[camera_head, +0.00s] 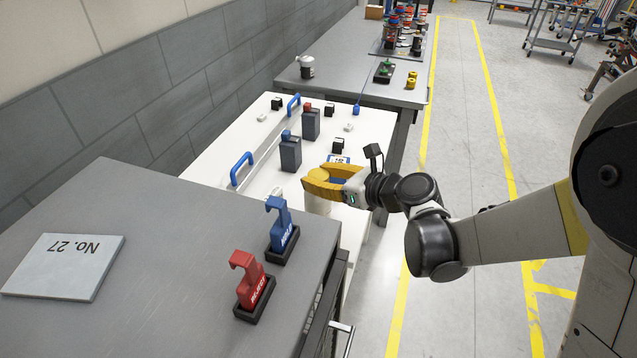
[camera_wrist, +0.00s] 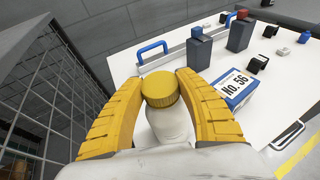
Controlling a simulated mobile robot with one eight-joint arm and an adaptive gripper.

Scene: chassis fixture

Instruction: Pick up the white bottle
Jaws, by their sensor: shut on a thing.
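The white bottle has a ribbed yellow cap and shows in the wrist view (camera_wrist: 170,122), upright between my yellow fingers. My gripper (camera_wrist: 160,88) is shut on it, one finger on each side near the cap. In the head view my gripper (camera_head: 325,186) is over the near right part of the white table, and the bottle's pale body (camera_head: 317,204) shows below the fingers. Whether the bottle's base touches the table cannot be told.
Nearer is a grey bench with a blue holder (camera_head: 280,225), a red holder (camera_head: 250,278) and a "No. 27" plate (camera_head: 64,270).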

